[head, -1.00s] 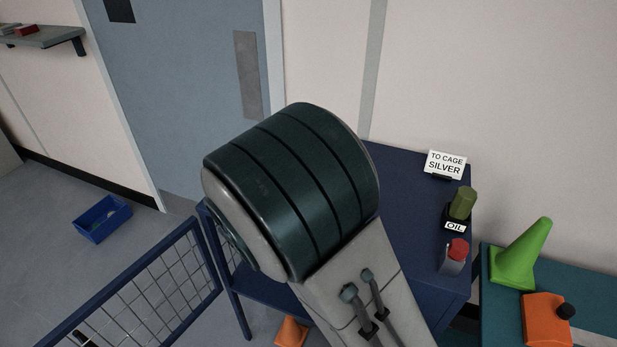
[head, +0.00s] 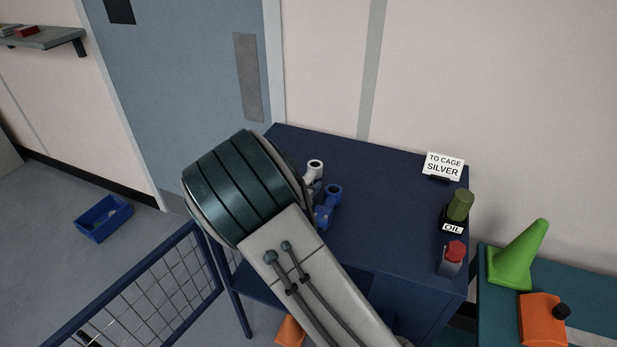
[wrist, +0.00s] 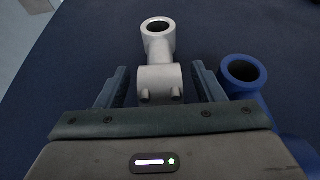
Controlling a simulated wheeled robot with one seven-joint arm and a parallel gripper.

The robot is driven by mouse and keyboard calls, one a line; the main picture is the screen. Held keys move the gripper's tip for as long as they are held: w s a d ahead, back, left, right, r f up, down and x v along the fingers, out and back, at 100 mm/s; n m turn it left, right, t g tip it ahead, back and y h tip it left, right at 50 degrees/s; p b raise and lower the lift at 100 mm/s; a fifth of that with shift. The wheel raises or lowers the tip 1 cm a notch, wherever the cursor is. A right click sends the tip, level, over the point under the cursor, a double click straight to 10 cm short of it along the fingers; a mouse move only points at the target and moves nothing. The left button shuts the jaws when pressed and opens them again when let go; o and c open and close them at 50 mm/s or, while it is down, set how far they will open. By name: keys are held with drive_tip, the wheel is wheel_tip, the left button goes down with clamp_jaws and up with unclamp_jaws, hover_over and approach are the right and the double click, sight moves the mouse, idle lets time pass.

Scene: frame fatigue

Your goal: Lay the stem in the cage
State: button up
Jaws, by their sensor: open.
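A silver stem (head: 315,167) lies on the dark blue table, partly hidden behind my arm in the head view. In the wrist view the silver stem (wrist: 158,58) points away from me, with a ring end at the far side. My gripper (wrist: 160,70) is open, with one finger on each side of the stem's near part and a visible gap at both sides. A blue stem (head: 331,195) lies just to the right of the silver one; it also shows in the wrist view (wrist: 243,75). The blue mesh cage (head: 128,283) stands at the lower left.
The table (head: 385,200) carries a "TO CAGE SILVER" sign (head: 443,166), an oil bottle (head: 460,206) and a red-capped item (head: 453,254) along its right side. A blue bin (head: 104,218) sits on the floor at left. A green cone (head: 518,257) stands on a bench at right.

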drive_tip(key=shift+x, duration=1.4)
drive_tip(key=c, duration=1.1)
drive_tip(key=shift+c, duration=0.6)
drive_tip(key=shift+r, duration=0.1)
